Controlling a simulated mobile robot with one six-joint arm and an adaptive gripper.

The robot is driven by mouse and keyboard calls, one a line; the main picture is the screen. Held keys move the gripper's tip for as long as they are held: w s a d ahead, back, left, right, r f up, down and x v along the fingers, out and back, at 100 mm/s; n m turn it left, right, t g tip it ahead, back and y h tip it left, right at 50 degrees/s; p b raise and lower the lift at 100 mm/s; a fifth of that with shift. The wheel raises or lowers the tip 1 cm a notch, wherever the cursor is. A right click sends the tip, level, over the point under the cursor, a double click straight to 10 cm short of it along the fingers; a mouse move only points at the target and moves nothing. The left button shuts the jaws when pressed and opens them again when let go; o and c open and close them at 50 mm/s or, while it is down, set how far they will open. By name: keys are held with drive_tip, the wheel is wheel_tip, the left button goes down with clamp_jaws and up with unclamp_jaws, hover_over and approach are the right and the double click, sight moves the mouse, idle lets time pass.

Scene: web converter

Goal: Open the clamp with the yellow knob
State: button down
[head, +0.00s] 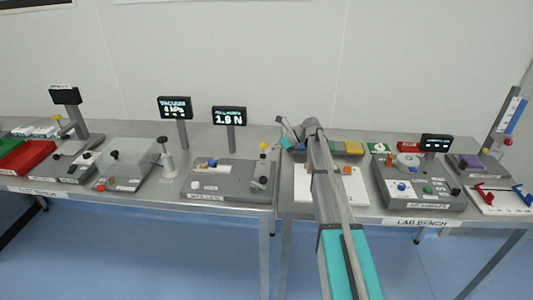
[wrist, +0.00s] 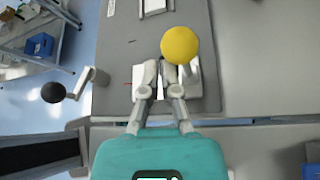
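The yellow knob (head: 263,147) is a small ball standing at the back right of a grey test fixture (head: 225,178) on the bench. In the wrist view the yellow knob (wrist: 180,44) is large, just beyond and slightly right of the fingertips. My gripper (wrist: 160,68) has its two grey fingers drawn almost together, with nothing seen between them. In the head view my gripper (head: 285,133) is right of the knob and above the bench. I cannot tell whether a finger touches the knob. The clamp parts under the knob are mostly hidden.
A display reading 1.9 N (head: 229,116) stands behind the fixture. A black-knobbed lever (wrist: 53,92) shows at left in the wrist view. A second bench at right holds a panel with several knobs (head: 415,185). Bare bench lies right of the fixture in the wrist view.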

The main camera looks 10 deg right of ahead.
drive_tip(key=shift+w+r, duration=0.2)
drive_tip(key=shift+w, duration=0.25)
drive_tip(key=shift+w+d, duration=0.1)
idle(0.4)
drive_tip(key=w+d+r+p, duration=0.1)
drive_tip(key=w+d, duration=0.1)
drive_tip(key=d, duration=0.7)
drive_tip(key=shift+w+d, duration=0.3)
drive_tip(key=shift+w, duration=0.05)
